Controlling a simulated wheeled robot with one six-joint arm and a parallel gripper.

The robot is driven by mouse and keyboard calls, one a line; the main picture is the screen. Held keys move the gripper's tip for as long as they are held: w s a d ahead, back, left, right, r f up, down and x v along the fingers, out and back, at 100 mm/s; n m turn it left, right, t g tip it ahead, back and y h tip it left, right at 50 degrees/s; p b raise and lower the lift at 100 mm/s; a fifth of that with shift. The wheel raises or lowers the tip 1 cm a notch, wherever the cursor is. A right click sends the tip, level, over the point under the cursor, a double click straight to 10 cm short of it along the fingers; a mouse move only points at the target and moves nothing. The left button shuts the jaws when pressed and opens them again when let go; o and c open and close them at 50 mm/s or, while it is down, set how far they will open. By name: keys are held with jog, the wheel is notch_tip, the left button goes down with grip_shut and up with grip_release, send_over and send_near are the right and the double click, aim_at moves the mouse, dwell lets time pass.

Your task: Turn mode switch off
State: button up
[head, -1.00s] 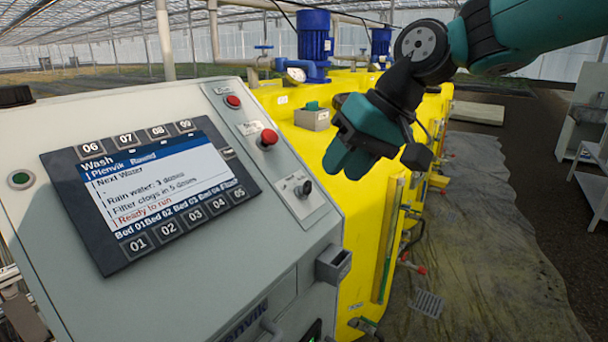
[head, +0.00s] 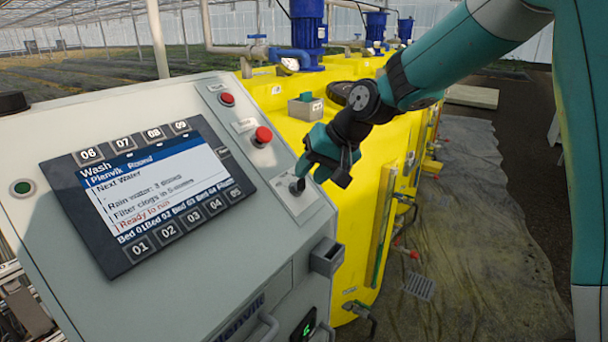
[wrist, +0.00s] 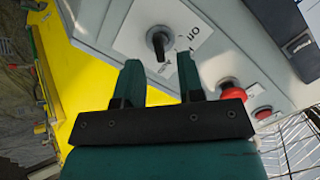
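The mode switch (head: 297,187) is a small black knob on a white plate at the right edge of the sloped grey panel. In the wrist view the knob (wrist: 160,43) stands on its white label, with upside-down lettering beside it that looks like "Off"; a second word is partly hidden by a finger. My gripper (head: 304,174) is right at the knob in the head view. In the wrist view my gripper (wrist: 159,62) is open, with the knob in line with the gap between its two teal fingers. I cannot tell whether a finger touches it.
A red mushroom button (head: 263,136) and a smaller red button (head: 227,99) sit above the switch. A display (head: 150,195) reads "Ready to run". A grey bracket (head: 326,257) juts out below. Yellow tanks (head: 350,210) stand close on the right.

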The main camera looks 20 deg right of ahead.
aim_at(303, 181)
jog(key=shift+p+x, duration=0.3)
jog(key=shift+x, duration=1.4)
grip_shut()
